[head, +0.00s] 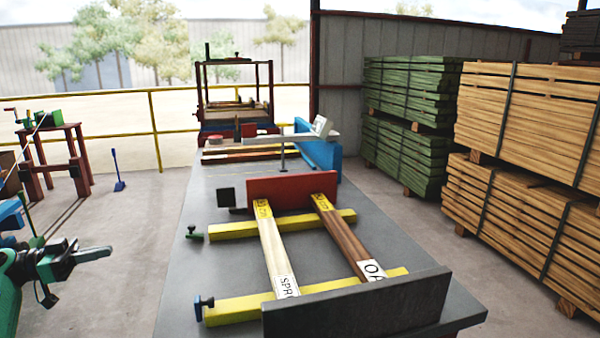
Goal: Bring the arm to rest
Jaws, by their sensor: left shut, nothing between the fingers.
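My left gripper (98,254) shows at the lower left, dark grey, at the end of my green arm. Its fingers are shut with nothing between them. It points right, in open air to the left of the grey workbench (180,290), apart from it. My right gripper is not in view.
On the bench, a pale board (272,245) and a brown board (345,235) lie across yellow bars (285,225), between a red block (290,192) and a dark front plate (355,308). Lumber stacks (530,150) stand right.

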